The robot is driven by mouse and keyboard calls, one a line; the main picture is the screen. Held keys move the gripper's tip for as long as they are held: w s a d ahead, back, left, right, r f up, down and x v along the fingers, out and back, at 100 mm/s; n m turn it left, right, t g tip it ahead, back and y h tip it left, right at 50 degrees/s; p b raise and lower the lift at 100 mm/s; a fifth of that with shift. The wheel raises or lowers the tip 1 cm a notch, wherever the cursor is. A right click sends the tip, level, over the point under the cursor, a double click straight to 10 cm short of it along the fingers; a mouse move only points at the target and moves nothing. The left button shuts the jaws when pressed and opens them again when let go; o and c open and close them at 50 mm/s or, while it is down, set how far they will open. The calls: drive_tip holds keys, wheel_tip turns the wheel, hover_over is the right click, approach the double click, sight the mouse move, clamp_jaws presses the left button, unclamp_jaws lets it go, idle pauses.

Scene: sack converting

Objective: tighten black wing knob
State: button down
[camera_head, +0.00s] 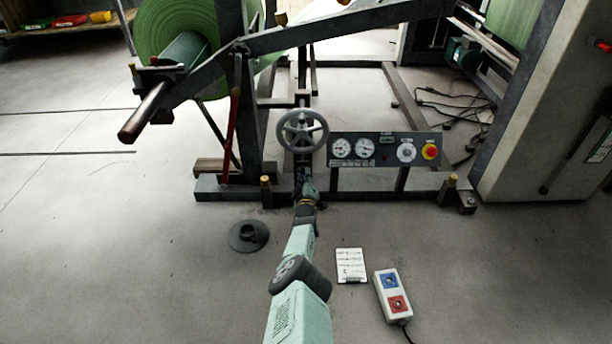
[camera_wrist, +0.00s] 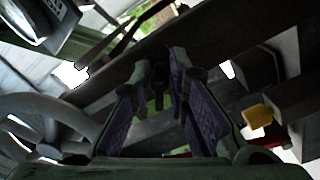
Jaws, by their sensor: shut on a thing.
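My gripper (camera_head: 308,186) is at the dark upright post just below the grey handwheel (camera_head: 302,131), with my arm reaching to it from the bottom. In the wrist view my gripper (camera_wrist: 160,78) has its two purple-padded fingers close around a small dark piece, which looks like the black wing knob (camera_wrist: 158,88). The knob's wings are too dark to make out, so its angle cannot be told. In the head view the knob is hidden by my gripper.
A gauge panel (camera_head: 385,149) with a red button stands right of the handwheel. The handwheel rim (camera_wrist: 45,108) is close left in the wrist view. A green roll (camera_head: 165,40) hangs upper left. A clipboard (camera_head: 350,265), pendant (camera_head: 392,295) and black disc (camera_head: 248,237) lie on the floor.

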drive_tip(key=shift+a+m, duration=0.1)
drive_tip(key=shift+m, duration=0.5)
drive_tip(key=shift+f+m, duration=0.1)
drive_tip(key=shift+m, duration=0.9)
drive_tip(key=shift+a+f+m+b, duration=0.15)
drive_tip(key=shift+m+b, duration=0.25)
drive_tip(key=shift+m, duration=2.1)
drive_tip(key=c, duration=1.7)
unclamp_jaws()
